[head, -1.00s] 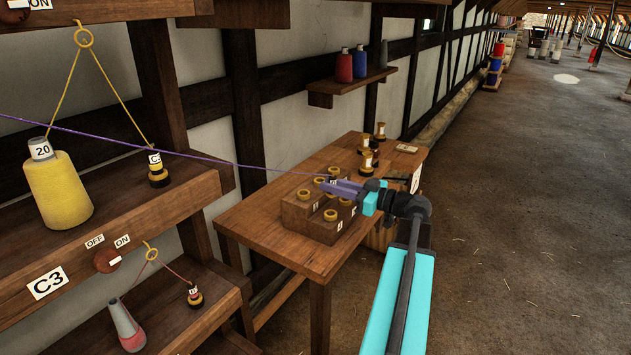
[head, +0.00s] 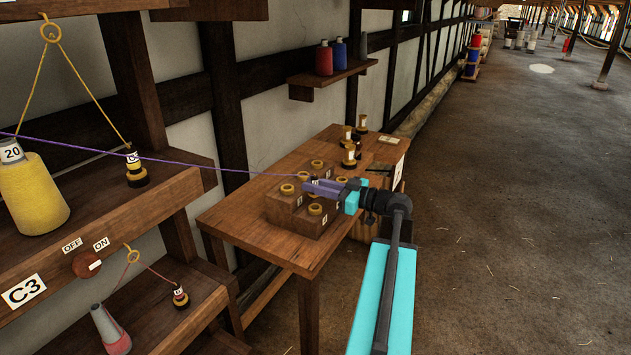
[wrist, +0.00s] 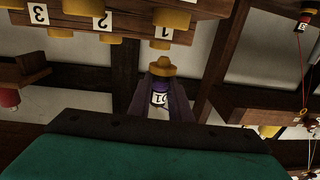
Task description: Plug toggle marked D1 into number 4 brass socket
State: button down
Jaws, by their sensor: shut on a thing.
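My gripper (head: 312,187) is shut on toggle D1 (wrist: 160,97), with its white label upright between the fingers in the wrist view. A brass-coloured collar (wrist: 160,68) shows at the toggle's far end. A purple line runs from the gripper to the left in the head view. The gripper is over the wooden socket block (head: 283,214), and hides part of it. Several brass sockets, one at the front (head: 315,208), sit on the stepped block. The wrist view, upside down, shows plates 1 (wrist: 166,32), 2 (wrist: 102,22) and 3 (wrist: 38,14). I cannot make out number 4.
The block stands on a wooden table (head: 245,234). Several black and brass toggles (head: 350,153) stand behind it. Shelves at left hold a yellow spool (head: 32,197), a grey and red cone (head: 110,330) and toggles on cords.

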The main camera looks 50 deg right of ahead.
jog(key=shift+f, duration=1.7)
jog(key=shift+s+b, duration=0.1)
jog(key=shift+b, duration=1.45)
dwell(0.5)
jog(key=shift+f+b, duration=0.6)
jog(key=shift+b, duration=0.05)
dwell(0.5)
jog(key=c, duration=1.9)
grip_release()
jog(key=shift+s, duration=0.1)
jog(key=b+v, duration=0.4)
jog(key=v, duration=0.7)
